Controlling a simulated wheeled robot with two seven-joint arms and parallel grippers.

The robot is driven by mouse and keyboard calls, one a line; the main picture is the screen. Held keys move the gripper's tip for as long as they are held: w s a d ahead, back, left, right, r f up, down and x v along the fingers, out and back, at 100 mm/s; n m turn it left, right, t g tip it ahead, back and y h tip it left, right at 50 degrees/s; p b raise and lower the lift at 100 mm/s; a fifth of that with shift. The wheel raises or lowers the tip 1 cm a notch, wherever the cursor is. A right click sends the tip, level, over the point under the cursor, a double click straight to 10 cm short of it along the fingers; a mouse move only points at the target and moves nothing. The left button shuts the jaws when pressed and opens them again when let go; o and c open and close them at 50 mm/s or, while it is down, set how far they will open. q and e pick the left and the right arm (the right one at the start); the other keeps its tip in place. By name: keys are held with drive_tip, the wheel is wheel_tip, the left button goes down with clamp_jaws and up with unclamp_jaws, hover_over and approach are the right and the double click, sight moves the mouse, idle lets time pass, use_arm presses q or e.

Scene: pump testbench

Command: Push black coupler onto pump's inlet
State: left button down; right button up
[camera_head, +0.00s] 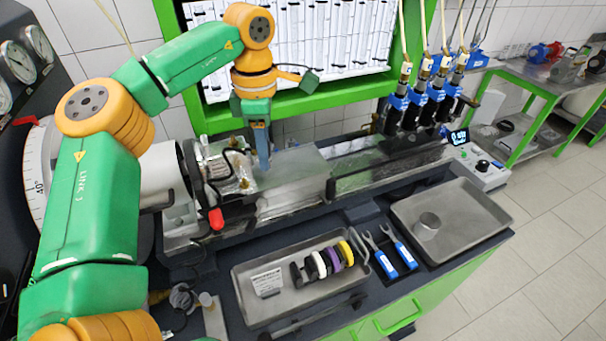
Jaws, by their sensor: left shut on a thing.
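My left gripper (263,165) points down over the testbench, just right of the metal pump-like unit (228,168). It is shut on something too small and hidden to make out. The unit has a black hose on it, a black ring at its left and a red-ended handle (216,219) at its front. I cannot make out its inlet clearly. Dark ring-shaped parts (297,272), possibly couplers, stand at the left end of a row in the front tray, with white, purple and yellow ones. I cannot tell which is the task's black coupler. My right gripper is not in view.
The metal tray (250,305) also holds a labelled card. Blue valves with hoses (415,105) and a control box (478,168) stand at the bench's right end.

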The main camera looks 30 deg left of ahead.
use_arm(q)
drive_tip(key=shift+n, duration=0.3)
drive_tip(key=a, duration=0.7)
drive_tip(key=shift+f, duration=0.1)
drive_tip(key=f+b, duration=0.1)
drive_tip(key=f, duration=0.1)
drive_tip(key=f+b, duration=0.1)
drive_tip(key=b, duration=0.1)
drive_tip(key=shift+d+f, duration=0.2)
drive_tip(key=shift+f, duration=0.2)
drive_tip(key=shift+f+b, duration=0.4)
drive_tip(key=shift+b, duration=0.1)
drive_tip(key=shift+a+f, duration=0.1)
drive_tip(key=shift+f, duration=0.25)
drive_tip(key=shift+s+r, duration=0.1)
drive_tip(key=shift+p, duration=0.3)
drive_tip(key=shift+f, duration=0.4)
